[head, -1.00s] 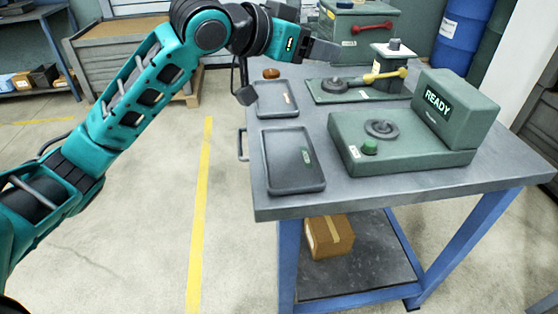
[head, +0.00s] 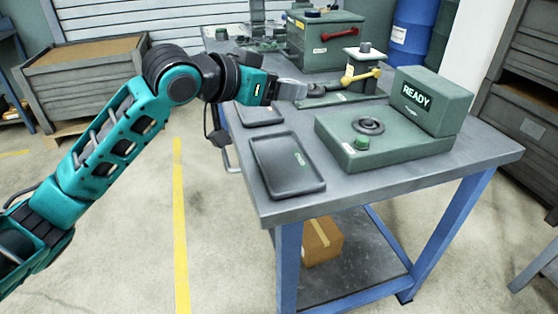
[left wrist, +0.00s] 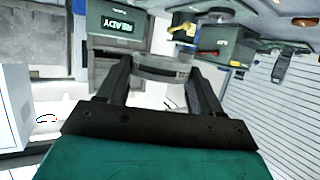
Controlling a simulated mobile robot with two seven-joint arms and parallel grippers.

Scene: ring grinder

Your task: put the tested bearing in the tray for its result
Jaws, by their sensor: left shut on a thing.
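My left gripper (head: 295,89) is shut on the bearing (left wrist: 162,68), a grey ring seen edge-on between the two fingers in the left wrist view. In the head view the fingers appear above the far part of the bench, and I cannot make out the bearing clearly there. The near tray (head: 287,178) is dark, with a green label, at the bench's left edge. The far tray (head: 258,116) lies behind it, partly hidden by my left arm. The green test machine (head: 385,150) shows READY and has a dark ring-shaped seat. My right gripper is not in view.
A green plate fixture (head: 340,97) with a dark round part and a yellow handle (head: 361,77) is behind the machine. A green box (head: 325,45) with a red handle stands farther back. The bench top (head: 390,185) is clear in front of the machine.

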